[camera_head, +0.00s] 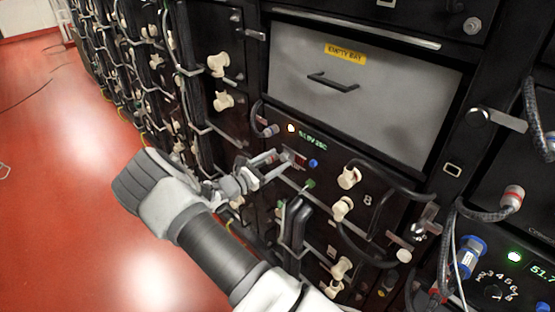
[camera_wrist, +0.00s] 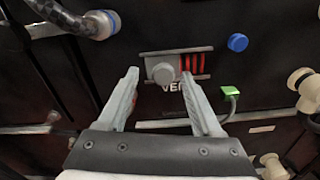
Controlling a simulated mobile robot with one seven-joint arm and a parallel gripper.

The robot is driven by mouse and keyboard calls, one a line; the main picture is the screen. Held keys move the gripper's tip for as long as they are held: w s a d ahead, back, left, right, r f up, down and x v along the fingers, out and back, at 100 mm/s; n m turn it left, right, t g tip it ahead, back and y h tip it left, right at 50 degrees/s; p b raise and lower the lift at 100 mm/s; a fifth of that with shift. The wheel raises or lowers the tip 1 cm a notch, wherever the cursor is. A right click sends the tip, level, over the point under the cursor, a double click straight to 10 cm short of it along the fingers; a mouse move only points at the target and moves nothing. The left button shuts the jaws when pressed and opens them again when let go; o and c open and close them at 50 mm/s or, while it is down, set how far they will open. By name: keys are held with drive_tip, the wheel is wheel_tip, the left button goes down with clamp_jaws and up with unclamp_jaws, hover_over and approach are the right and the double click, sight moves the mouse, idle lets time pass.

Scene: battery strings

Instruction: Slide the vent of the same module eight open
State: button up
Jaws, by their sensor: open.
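Module eight is the dark front panel marked "8" (camera_head: 367,200), below the grey blank panel. Its vent (camera_head: 294,158) is a small metal slide plate with a round grey knob (camera_wrist: 164,74). Red slots (camera_wrist: 199,64) show to the right of the knob, above a partly hidden "VENT" label. My gripper (camera_head: 272,166) is open in front of the vent. In the wrist view my gripper (camera_wrist: 160,76) has one fingertip left of the knob and the other at its right, over the edge of the red slots. I cannot tell whether either finger touches.
A blue button (camera_wrist: 238,43) sits right of the vent and a green connector (camera_wrist: 231,91) with a cable below it. Cream connectors (camera_head: 348,177) and thick cables stand out to the right. A grey "EMPTY BAY" panel (camera_head: 400,100) is above. Red floor (camera_head: 60,200) is open at left.

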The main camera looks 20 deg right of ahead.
drive_tip(key=p+v, duration=0.1)
drive_tip(key=v, duration=1.5)
drive_tip(key=shift+a+p, duration=0.3)
drive_tip(key=shift+s+r, duration=0.1)
drive_tip(key=shift+r, duration=0.05)
drive_tip(key=s+d+r+m+g+y+p, duration=0.2)
drive_tip(key=s+d+r+m+g+y, duration=0.15)
drive_tip(key=s+r+m, duration=0.35)
drive_tip(key=s+d+r+m+g+y+p, duration=0.25)
drive_tip(key=s+r+m+g+y, duration=0.2)
drive_tip(key=r, duration=0.45)
drive_tip(key=s+a+r+m+t+y+p, duration=0.2)
drive_tip(key=s+r+m+t+y+p, duration=0.1)
drive_tip(key=s+r, duration=0.6)
drive_tip(key=s+a+r+m+t+y+p, duration=0.3)
drive_tip(key=s+r+m+t+y+p, duration=0.1)
drive_tip(key=s+r, duration=0.5)
wheel_tip(320, 180, up, 2)
drive_tip(key=shift+m+y, duration=0.65)
drive_tip(key=shift+y, duration=0.35)
